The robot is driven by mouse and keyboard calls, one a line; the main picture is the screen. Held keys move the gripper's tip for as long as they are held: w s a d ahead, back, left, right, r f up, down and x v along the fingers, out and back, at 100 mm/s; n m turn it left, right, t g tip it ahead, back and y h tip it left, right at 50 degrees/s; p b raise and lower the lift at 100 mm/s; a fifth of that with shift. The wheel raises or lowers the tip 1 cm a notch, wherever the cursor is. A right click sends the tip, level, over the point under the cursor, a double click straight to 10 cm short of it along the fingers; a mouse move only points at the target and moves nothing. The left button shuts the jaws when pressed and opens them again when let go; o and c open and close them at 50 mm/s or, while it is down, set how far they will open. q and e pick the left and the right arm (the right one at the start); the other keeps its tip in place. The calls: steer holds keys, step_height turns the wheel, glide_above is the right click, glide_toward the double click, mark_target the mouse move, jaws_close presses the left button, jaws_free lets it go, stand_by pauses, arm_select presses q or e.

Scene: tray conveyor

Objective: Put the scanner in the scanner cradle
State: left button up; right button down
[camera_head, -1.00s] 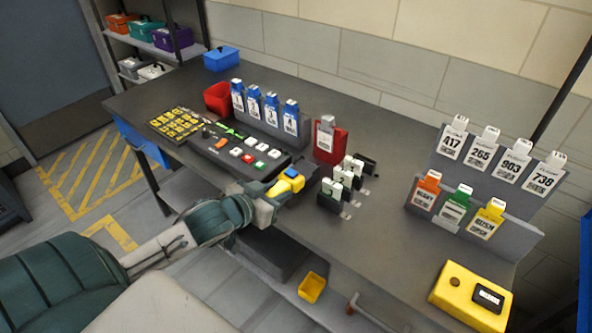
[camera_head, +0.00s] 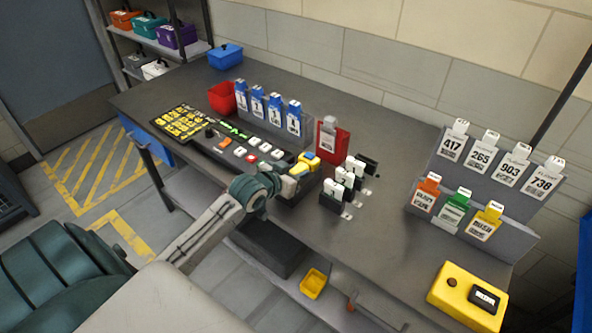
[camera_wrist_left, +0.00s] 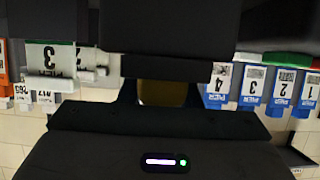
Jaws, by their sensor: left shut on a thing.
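My left gripper (camera_head: 297,169) is shut on a small yellow and blue thing (camera_head: 309,158), which looks like the scanner, and holds it over the table by the right end of the black button panel. In the left wrist view a dull yellow patch of it (camera_wrist_left: 162,93) shows between the dark gripper parts; the rest is hidden. I cannot tell for sure which holder is the scanner cradle; a small black stand (camera_head: 370,166) is right of the gripper, behind a row of white-topped dark holders (camera_head: 331,196). My right gripper is not in view.
A red holder (camera_head: 327,152) with a grey-topped tag stands just behind the gripper. A grey rack with blue tags (camera_head: 291,124) is behind the panel (camera_head: 217,147). Tag racks (camera_head: 516,231) and a yellow box (camera_head: 452,302) are at right. The table's middle right is clear.

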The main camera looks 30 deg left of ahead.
arm_select(q)
steer(key=o, duration=1.1)
steer(key=shift+f, duration=0.1)
steer(key=shift+o, duration=0.2)
steer(key=v, duration=1.2)
